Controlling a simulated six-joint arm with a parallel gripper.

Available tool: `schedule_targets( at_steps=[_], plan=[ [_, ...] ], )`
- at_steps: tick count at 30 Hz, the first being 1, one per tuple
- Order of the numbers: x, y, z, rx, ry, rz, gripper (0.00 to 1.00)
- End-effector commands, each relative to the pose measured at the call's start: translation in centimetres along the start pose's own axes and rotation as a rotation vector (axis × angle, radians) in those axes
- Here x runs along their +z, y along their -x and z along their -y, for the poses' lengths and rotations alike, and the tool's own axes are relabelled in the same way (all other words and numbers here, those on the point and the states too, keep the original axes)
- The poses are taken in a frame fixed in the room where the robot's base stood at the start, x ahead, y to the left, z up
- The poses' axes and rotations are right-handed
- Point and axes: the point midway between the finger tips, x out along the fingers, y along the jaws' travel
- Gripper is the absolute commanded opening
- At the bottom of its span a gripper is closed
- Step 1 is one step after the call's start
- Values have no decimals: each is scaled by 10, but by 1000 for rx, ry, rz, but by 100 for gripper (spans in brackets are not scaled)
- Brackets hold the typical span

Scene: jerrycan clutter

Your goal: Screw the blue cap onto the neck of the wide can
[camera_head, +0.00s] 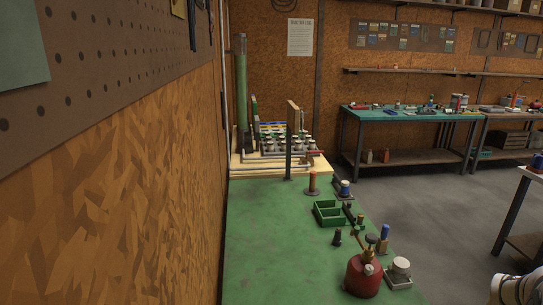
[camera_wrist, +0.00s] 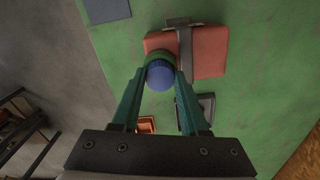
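A blue cap (camera_wrist: 160,77) sits between the two teal fingertips of my gripper (camera_wrist: 161,72) in the wrist view, and they appear to touch it on both sides. A green rim shows just beyond the blue face. Behind the cap lies a red, box-shaped can (camera_wrist: 210,52) with a grey bar across it. The cap overlaps the can's left edge in the picture, and I cannot tell whether they touch. The can's neck is not clearly visible.
The green bench (camera_head: 265,240) holds a round red can (camera_head: 363,276), a white-topped block (camera_head: 400,270), a green bin (camera_head: 328,214) and a blue-topped post (camera_head: 384,236). A grey holder (camera_wrist: 205,105) is near the right finger. The bench's left side is clear.

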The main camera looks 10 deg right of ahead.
Motion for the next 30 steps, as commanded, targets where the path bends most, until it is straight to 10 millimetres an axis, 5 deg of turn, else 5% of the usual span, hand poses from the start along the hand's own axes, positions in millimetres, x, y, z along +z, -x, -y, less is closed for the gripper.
schedule_targets(
  at_steps=[1, 6, 10, 15, 23, 26, 27, 30],
  plan=[
    [0, 0, 0, 0, 0, 0, 31],
    [0, 0, 0, 0, 0, 0, 0],
    [0, 0, 0, 0, -68, 0, 0],
    [0, 0, 0, 0, -400, 0, 0],
    [0, 0, 0, -1, -447, 0, 0],
    [0, 0, 1, -1, -597, 0, 0],
    [0, 0, 1, -1, -587, 0, 50],
    [0, 0, 1, 0, -584, 0, 53]
  ],
)
